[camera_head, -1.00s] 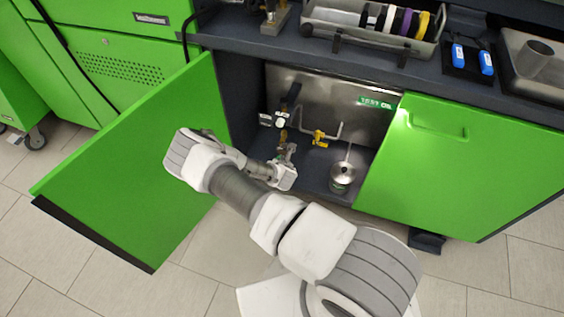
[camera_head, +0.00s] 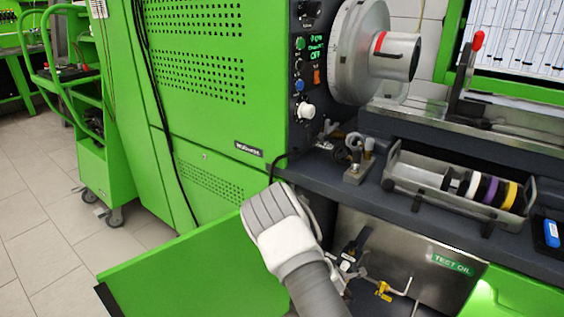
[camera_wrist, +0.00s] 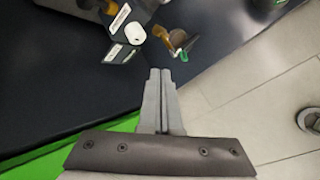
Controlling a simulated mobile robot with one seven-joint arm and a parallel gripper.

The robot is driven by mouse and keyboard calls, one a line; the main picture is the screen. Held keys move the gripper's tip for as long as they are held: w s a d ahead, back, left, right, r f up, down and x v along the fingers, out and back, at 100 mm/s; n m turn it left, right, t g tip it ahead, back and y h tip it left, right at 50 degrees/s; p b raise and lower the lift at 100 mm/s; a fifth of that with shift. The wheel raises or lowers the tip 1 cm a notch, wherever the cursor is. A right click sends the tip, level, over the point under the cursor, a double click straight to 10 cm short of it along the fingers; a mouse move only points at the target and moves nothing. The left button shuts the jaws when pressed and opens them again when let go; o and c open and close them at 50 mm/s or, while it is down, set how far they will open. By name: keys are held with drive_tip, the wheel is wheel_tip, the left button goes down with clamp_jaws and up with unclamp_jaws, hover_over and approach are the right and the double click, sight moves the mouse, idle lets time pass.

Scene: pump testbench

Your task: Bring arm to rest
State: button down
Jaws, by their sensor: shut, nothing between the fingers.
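My gripper (camera_wrist: 160,78) shows in the wrist view with its two grey fingers pressed together and nothing between them. It is in front of the dark cabinet interior (camera_wrist: 55,75), apart from the valve fittings. In the head view, my arm (camera_head: 280,225) rises from the bottom edge and bends beside the open green cabinet door (camera_head: 185,275). A black-handled valve with white tags (camera_head: 352,252) and a yellow-handled valve (camera_head: 383,291) show right of my arm. The white-capped valve handle (camera_wrist: 135,33) is ahead of the fingers in the wrist view.
The dark worktop (camera_head: 330,180) carries a tray of coloured rings (camera_head: 460,185). A green control cabinet (camera_head: 215,90) stands behind the arm. A green trolley (camera_head: 100,150) is at left. Tiled floor (camera_head: 40,220) is clear at left, and floor (camera_wrist: 250,110) shows right of the fingers.

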drive_tip(key=s+a+r+m+g+y, duration=0.1)
drive_tip(key=s+r+m, duration=0.25)
drive_tip(key=r, duration=0.65)
drive_tip(key=s+a+r+m+y, duration=0.15)
drive_tip(key=r+m, duration=0.25)
drive_tip(key=r, duration=0.5)
drive_tip(key=s+a+r+m+g, duration=0.1)
drive_tip(key=s+r+m, duration=0.25)
drive_tip(key=r, duration=0.65)
drive_tip(key=s+r+m, duration=0.4)
drive_tip(key=s+r, duration=0.3)
drive_tip(key=s, duration=0.5)
drive_tip(key=s+r+m, duration=0.4)
drive_tip(key=s+r, duration=0.4)
drive_tip(key=s, duration=0.4)
wheel_tip(320, 180, up, 24)
drive_tip(key=p, duration=2.4)
drive_tip(key=shift+w, duration=0.35)
drive_tip(key=shift+d+y, duration=0.1)
drive_tip(key=shift+y, duration=0.15)
